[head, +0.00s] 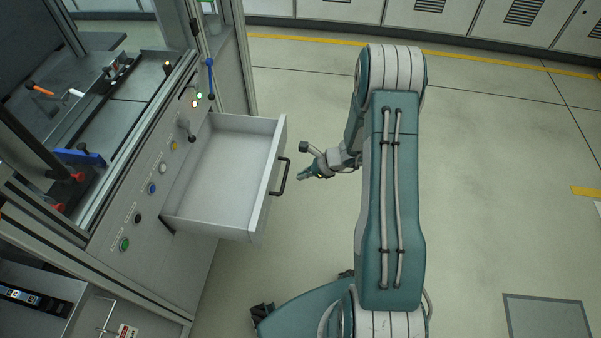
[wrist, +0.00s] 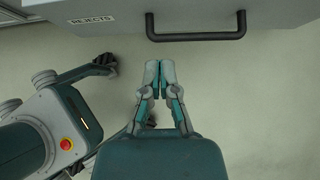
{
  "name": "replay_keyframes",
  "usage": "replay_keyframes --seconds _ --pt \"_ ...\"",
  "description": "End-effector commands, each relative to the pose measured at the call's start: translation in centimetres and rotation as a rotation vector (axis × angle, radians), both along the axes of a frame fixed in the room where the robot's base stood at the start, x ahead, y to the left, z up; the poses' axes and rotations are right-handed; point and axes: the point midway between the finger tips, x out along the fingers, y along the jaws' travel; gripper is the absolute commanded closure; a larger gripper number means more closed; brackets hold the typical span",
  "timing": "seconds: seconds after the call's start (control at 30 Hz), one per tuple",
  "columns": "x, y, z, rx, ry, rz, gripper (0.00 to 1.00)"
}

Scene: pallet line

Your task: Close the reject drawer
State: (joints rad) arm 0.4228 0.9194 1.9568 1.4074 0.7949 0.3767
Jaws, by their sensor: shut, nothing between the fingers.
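The reject drawer (head: 228,172) is pulled well out of the cabinet front in the head view, and its inside looks empty. Its black bar handle (head: 283,177) is on the drawer's front panel, facing my arm. In the wrist view the front panel (wrist: 260,14) carries a "REJECTS" label (wrist: 92,20), with the handle (wrist: 196,37) beside it. My gripper (head: 301,175) is just to the right of the handle, apart from it. In the wrist view its fingers (wrist: 159,66) are shut together, empty, and point toward the drawer front with a gap of floor between.
The cabinet front (head: 150,205) has several coloured buttons and lights beside the drawer. A lower cabinet part with a metal handle (head: 108,315) is at bottom left. Open floor (head: 500,180) lies to the right.

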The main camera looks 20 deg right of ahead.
Motion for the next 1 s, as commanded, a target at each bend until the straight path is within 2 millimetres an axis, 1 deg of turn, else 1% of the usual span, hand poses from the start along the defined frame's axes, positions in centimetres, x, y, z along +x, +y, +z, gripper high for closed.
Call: replay_keyframes --seconds 0.03,0.33,0.5,0.6,0.73,1.0 --pt "0.3 0.7 -0.8 0.000 0.002 0.004 1.00" --pt "2.2 4.2 -4.8 0.000 0.001 0.005 1.00" --pt "3.6 6.4 -4.6 -0.003 -0.004 0.005 1.00" --pt "4.1 7.1 -4.6 -0.003 -0.003 0.004 1.00" --pt "4.3 7.5 -4.6 -0.002 -0.002 0.001 1.00" --pt "4.3 7.5 -4.6 -0.002 -0.002 0.001 1.00"
